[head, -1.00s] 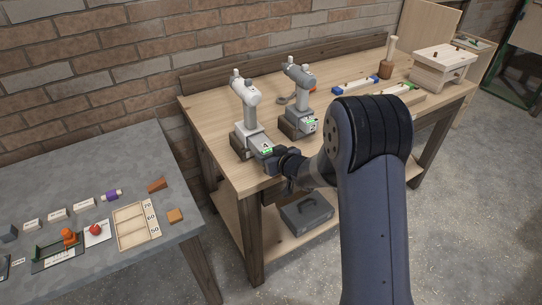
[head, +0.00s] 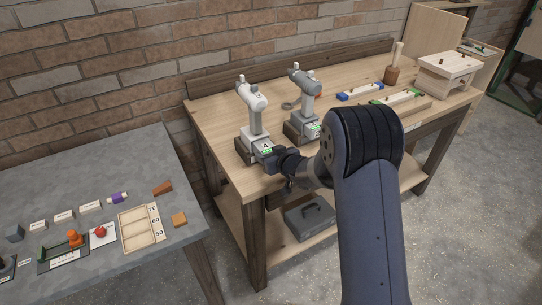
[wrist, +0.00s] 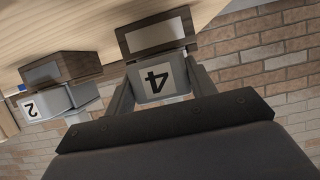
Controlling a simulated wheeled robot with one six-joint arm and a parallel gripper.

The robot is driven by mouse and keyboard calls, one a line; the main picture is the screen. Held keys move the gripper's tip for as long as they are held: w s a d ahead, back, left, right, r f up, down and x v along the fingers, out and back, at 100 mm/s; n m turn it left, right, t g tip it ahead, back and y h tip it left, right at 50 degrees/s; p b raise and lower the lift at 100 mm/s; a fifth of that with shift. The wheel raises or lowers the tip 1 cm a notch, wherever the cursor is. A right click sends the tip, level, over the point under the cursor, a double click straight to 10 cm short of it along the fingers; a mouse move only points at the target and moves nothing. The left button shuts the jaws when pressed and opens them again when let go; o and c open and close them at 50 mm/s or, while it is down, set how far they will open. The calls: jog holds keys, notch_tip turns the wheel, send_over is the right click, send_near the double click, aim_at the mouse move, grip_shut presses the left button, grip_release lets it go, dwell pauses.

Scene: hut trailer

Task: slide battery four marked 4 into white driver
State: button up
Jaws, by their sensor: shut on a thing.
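The white driver (head: 253,100) stands upright on a dark wooden stand (head: 241,150) near the front left corner of the wooden bench. Battery four (head: 266,147), a grey block with a white label marked 4, is at the driver's foot. In the wrist view battery four (wrist: 154,79) sits between my two fingers, its label upside down, against the stand (wrist: 155,36). My gripper (wrist: 160,72) is shut on it; in the head view my gripper (head: 273,155) is right of the driver's foot. How far the battery is inside the driver cannot be told.
A grey driver (head: 304,92) stands just right; its battery marked 2 (wrist: 32,109) shows in the wrist view. Blue-ended (head: 360,91) and green-ended (head: 402,97) blocks, a mallet (head: 394,66) and a wooden box (head: 447,72) lie further right. A grey table (head: 150,160) is left.

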jog(key=shift+w+a+p, duration=0.4)
jog(key=shift+w+a, duration=0.25)
jog(key=shift+w, duration=0.35)
jog(key=o, duration=1.2)
jog(key=shift+o, duration=0.2)
jog(key=shift+s+d, duration=0.1)
jog(key=shift+s, duration=0.05)
jog(key=shift+s+d+b, duration=0.3)
jog(key=shift+s+d, duration=0.2)
jog(key=shift+s, duration=0.25)
jog(key=shift+s+d+b, duration=0.3)
jog(key=shift+s+d, duration=0.2)
jog(key=shift+s, duration=0.25)
jog(key=shift+s+d+b, duration=0.3)
jog(key=shift+s+d, duration=0.2)
jog(key=shift+s, duration=0.25)
jog(key=p+v, duration=0.1)
jog(key=v, duration=0.5)
jog(key=shift+r+p, duration=0.35)
jog(key=shift+w, duration=0.1)
